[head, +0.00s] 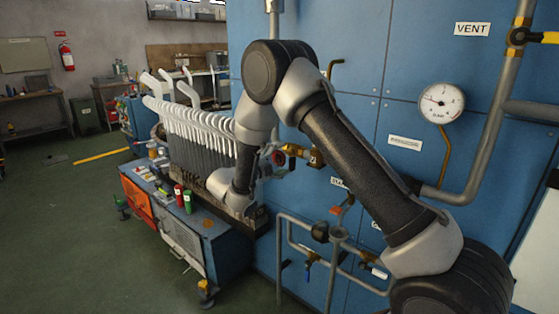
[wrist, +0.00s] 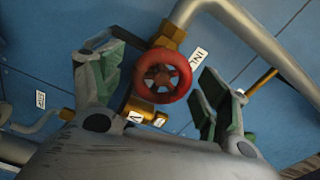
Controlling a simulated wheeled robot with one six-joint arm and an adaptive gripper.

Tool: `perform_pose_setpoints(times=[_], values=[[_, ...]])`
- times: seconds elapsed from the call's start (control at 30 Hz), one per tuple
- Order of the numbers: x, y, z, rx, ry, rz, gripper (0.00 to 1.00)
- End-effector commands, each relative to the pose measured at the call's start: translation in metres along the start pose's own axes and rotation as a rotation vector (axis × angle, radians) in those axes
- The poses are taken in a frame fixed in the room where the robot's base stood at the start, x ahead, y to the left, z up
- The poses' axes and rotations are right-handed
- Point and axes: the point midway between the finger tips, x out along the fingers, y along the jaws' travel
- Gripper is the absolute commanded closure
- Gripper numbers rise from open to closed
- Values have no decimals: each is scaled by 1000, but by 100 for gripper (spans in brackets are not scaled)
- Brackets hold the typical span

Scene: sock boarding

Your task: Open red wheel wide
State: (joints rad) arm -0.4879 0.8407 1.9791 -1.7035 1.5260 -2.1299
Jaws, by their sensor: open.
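The red wheel (wrist: 163,76) is a small round handwheel on a brass valve (wrist: 172,33) in the wrist view. My gripper (wrist: 160,90) is open, with one green-padded finger on either side of the wheel. Blue gaps show between the wheel and both fingers, so I see no contact. In the head view the red wheel (head: 278,157) shows in part beside the brass fitting on the blue panel.
A grey pipe (wrist: 240,25) runs from the valve. A blue panel (head: 360,80) stands behind, with a gauge (head: 441,103). A cart (head: 175,225) and a row of white sock boards (head: 190,120) stand to the left. Lower pipes (head: 300,235) run in front of the panel. Open floor lies at left.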

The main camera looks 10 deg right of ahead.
Motion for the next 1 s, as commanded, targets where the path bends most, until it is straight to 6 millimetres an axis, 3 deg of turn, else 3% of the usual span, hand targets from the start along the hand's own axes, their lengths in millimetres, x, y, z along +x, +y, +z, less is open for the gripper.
perform_pose_setpoints(times=[0.5, 0.7, 1.0], values=[[-101, 0, 0, -1, -3, -1, 25], [-115, 1, 0, -1, -1, 1, 25], [-116, 1, 0, 1, 0, 0, 25]])
